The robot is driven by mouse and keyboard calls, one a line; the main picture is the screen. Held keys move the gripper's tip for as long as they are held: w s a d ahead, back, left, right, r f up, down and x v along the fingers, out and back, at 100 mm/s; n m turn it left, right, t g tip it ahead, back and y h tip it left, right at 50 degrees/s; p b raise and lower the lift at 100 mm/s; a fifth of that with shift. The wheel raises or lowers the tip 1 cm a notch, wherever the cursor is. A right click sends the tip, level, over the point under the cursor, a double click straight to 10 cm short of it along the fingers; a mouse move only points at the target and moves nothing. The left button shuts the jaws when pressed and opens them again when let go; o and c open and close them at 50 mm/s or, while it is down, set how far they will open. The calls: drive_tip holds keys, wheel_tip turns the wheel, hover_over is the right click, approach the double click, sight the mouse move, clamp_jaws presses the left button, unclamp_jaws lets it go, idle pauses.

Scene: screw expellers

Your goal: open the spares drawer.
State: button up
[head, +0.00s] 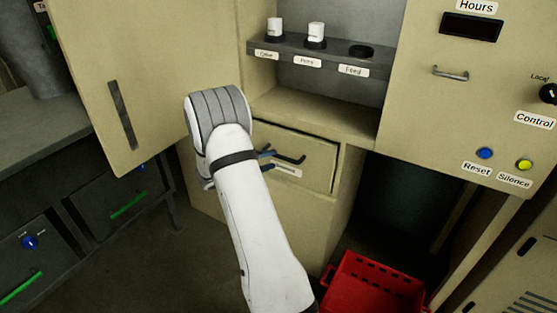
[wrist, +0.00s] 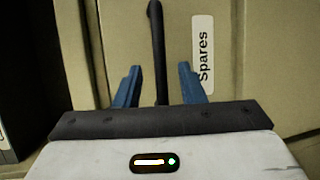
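The spares drawer (head: 315,165) is a beige front in the cabinet below the shelf niche. A dark gap runs along its top and right edges; I cannot tell whether it is slightly out. Its dark bar handle (head: 291,159) also shows in the wrist view (wrist: 157,35), next to the "Spares" label (wrist: 203,50). My gripper (wrist: 160,70) is open, with one blue finger on each side of the handle and visible space between. In the head view my gripper (head: 266,154) is at the handle's left part, mostly hidden by my arm.
A large beige door (head: 150,80) hangs open at the left. A red crate (head: 372,290) stands on the floor to the right of the drawer cabinet. A small shelf (head: 330,58) with two white-topped items is above. Floor shows in front of the drawer.

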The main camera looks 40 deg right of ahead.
sight(281, 157)
drive_tip(key=d, duration=0.2)
drive_tip(key=d+f+b, duration=0.1)
drive_tip(key=d, duration=0.2)
drive_tip(key=shift+d, duration=0.25)
drive_tip(key=shift+c, duration=0.6)
clamp_jaws()
